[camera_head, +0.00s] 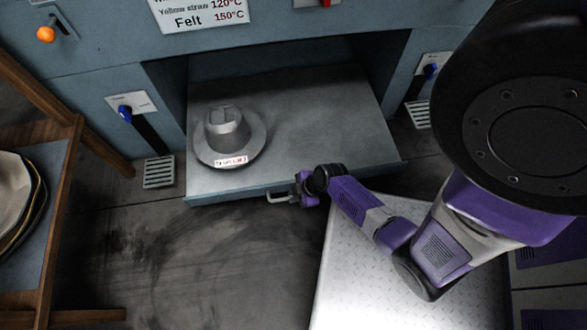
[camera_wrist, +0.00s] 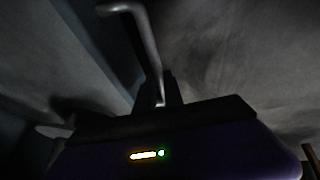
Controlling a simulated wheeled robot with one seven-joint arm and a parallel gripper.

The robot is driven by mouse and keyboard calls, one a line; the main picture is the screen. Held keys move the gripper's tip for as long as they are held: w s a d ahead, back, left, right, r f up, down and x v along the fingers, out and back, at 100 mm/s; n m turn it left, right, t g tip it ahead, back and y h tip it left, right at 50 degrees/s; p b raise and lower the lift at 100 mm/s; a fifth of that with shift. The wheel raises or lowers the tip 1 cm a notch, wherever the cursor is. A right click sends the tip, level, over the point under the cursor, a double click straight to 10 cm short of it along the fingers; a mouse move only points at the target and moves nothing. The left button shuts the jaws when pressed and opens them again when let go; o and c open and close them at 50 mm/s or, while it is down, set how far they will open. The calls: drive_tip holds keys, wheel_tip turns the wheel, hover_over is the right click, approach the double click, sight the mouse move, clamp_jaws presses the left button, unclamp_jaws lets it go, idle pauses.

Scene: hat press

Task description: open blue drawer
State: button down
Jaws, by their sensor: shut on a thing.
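The blue drawer (camera_head: 240,197) is pulled well out of the blue-grey press in the head view, with its grey inside surface showing. A metal bar handle (camera_head: 279,198) sits on its front face. My gripper (camera_head: 297,190) is at the right part of this handle and is shut on it. In the wrist view the metal handle (camera_wrist: 147,40) runs down into my gripper (camera_wrist: 162,98); the fingers are dark and hard to make out. A grey metal hat form (camera_head: 227,135) with a small label stands on the left part of the drawer.
A wooden rack (camera_head: 62,190) with stacked hats is at the left. The floor before the drawer is clear.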

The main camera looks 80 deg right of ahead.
drive_tip(key=c, duration=1.5)
unclamp_jaws()
drive_tip(key=shift+o, duration=0.2)
drive_tip(key=p+v, duration=0.3)
drive_tip(key=v, duration=0.4)
drive_tip(key=shift+s+r+p, duration=0.15)
drive_tip(key=shift+r+p, duration=0.15)
drive_tip(key=shift+r, duration=0.05)
